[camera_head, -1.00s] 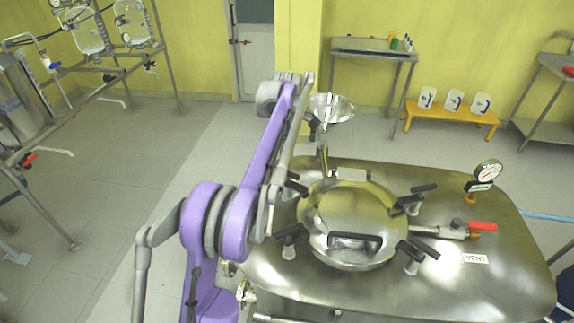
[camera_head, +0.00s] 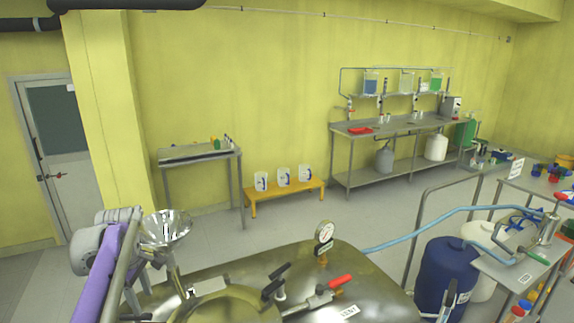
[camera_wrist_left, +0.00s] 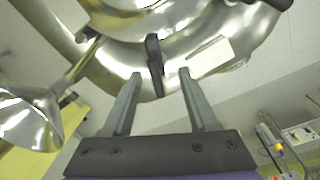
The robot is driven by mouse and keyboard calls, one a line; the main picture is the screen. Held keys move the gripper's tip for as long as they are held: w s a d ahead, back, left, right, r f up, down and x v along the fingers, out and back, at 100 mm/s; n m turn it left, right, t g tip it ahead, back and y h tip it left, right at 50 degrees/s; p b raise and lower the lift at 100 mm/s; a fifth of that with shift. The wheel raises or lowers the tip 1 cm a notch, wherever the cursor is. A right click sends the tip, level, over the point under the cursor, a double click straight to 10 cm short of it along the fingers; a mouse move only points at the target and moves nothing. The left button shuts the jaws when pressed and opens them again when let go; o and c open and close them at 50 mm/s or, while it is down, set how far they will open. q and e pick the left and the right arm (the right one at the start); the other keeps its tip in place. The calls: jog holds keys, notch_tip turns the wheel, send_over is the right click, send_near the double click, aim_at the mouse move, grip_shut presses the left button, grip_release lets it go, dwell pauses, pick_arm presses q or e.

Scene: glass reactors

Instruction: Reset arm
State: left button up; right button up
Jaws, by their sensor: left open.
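My left arm (camera_head: 98,285), purple and grey, stands at the lower left of the head view; its gripper's fingers cannot be made out there. In the left wrist view my left gripper (camera_wrist_left: 160,76) is open, its two grey fingers apart. A black clamp handle (camera_wrist_left: 154,60) of the steel reactor shows between the fingertips; I cannot tell whether it is touched. The reactor top (camera_head: 375,290) fills the lower middle of the head view. A steel funnel (camera_head: 167,228) stands beside my arm, and it also shows in the left wrist view (camera_wrist_left: 28,120).
A pressure gauge (camera_head: 325,232) and a red-handled valve (camera_head: 338,282) rise from the reactor. A blue drum (camera_head: 443,272) and a blue hose (camera_head: 420,226) are at the right. A yellow bench (camera_head: 285,193) and a steel table (camera_head: 200,155) stand by the wall. Floor between is clear.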

pick_arm(q)
jog(key=s+d+f+m+t, duration=0.1)
jog(key=s+d+m+t, duration=0.1)
jog(key=s+d+m, duration=0.75)
jog(key=s+d+f+m+t, duration=0.1)
jog(key=s+d+f+m, duration=0.3)
jog(key=s, duration=0.4)
jog(key=s+d+f+m+t, duration=0.1)
jog(key=s+d+f+m, duration=0.3)
jog(key=s+d+f, duration=0.2)
jog(key=shift+s+d+f+m+t, duration=0.35)
jog(key=shift+s+d+f+t, duration=0.05)
jog(key=shift+s+d, duration=0.45)
jog(key=shift+a, duration=0.1)
